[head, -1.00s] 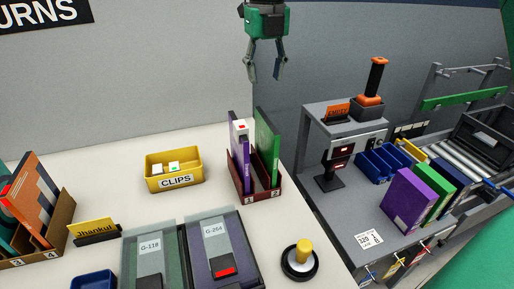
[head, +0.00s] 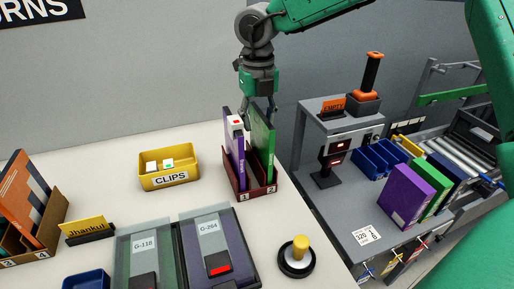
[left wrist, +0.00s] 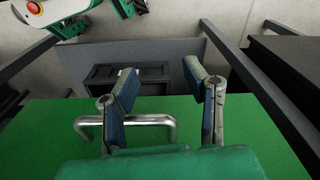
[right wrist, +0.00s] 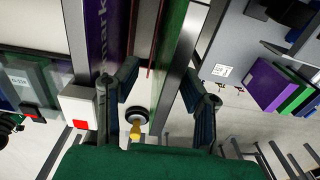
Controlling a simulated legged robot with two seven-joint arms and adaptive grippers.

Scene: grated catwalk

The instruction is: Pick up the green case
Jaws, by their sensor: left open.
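A green case (head: 262,142) stands upright in slot 2 of a dark red holder (head: 262,190), beside a purple case (head: 236,155) in slot 1. My right gripper (head: 259,108) points down at the top of the green case, partly hidden by the cases. In the right wrist view my right gripper (right wrist: 160,95) has its fingers spread, with the green case (right wrist: 171,60) between them. Contact cannot be told. My left gripper (left wrist: 163,85) is open and empty in its wrist view, away from the holder.
A grey counter (head: 372,222) at right holds another purple case (head: 407,196) and a second green case (head: 432,195). A wall stands behind.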

